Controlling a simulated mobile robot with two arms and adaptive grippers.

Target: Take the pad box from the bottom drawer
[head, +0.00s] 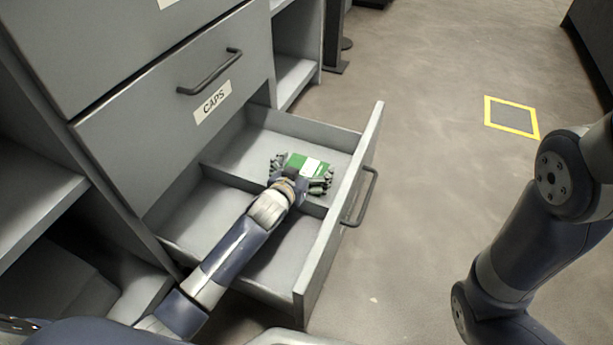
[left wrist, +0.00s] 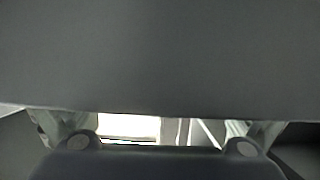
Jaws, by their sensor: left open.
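The bottom drawer (head: 343,205) is pulled out, with a divider across its inside. The pad box (head: 308,164), green with a white label, is in the drawer's far compartment. My left gripper (head: 301,172) is down in the drawer at the box, with a finger on each side of it. The fingers are open; I cannot tell whether they touch the box. In the left wrist view the gripper fingers (left wrist: 155,135) show at the lower left and right, with a pale strip between them and a dark surface filling the top. My right gripper is out of view; only my right arm shows.
A closed drawer labelled CAPS (head: 212,103) with a bar handle is right above the open drawer. The drawer's near compartment (head: 205,215) looks empty. Open shelves flank the drawers. A yellow-framed floor mark (head: 511,117) lies at the right on clear floor.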

